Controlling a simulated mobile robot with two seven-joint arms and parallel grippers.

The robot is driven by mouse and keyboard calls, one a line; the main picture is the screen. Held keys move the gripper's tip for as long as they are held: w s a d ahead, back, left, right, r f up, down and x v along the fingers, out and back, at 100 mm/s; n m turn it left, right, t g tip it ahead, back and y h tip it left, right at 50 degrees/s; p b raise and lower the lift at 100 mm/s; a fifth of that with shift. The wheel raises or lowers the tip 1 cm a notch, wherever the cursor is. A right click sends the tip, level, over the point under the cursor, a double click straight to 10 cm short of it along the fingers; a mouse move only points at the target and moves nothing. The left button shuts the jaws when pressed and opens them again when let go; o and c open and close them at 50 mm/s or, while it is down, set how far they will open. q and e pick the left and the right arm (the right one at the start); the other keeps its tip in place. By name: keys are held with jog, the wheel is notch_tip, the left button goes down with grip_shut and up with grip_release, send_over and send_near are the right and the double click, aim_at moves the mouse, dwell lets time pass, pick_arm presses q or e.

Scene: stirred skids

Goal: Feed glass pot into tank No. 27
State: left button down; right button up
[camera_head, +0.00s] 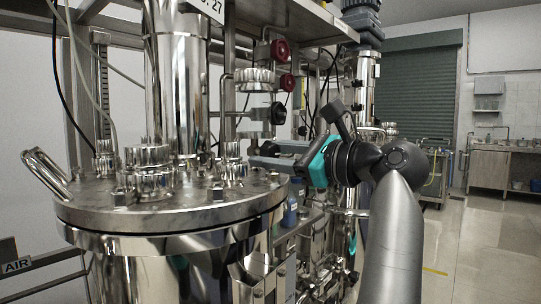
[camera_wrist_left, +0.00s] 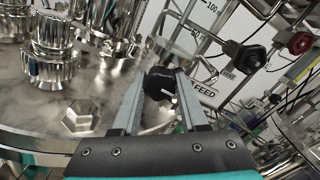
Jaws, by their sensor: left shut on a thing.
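The steel tank (camera_head: 165,222) fills the left of the head view, with a flat bolted lid carrying several fittings. A partly cut sign (camera_head: 213,6) ending in 27 hangs above it. My left gripper (camera_head: 262,160) reaches in over the lid's right edge, its fingers pointing left. In the left wrist view, the gripper (camera_wrist_left: 158,88) is shut on a black knob (camera_wrist_left: 159,82). A label reading FEED (camera_wrist_left: 205,92) is just to the knob's right. My right gripper is not in view.
Red (camera_head: 280,49) and black (camera_head: 277,113) valve knobs stand behind the lid, near my arm. A blue bottle (camera_head: 290,213) is below the gripper. Open floor (camera_head: 480,240) lies to the right.

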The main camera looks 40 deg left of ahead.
pick_arm(q)
jog(key=shift+c, duration=2.2)
grip_release()
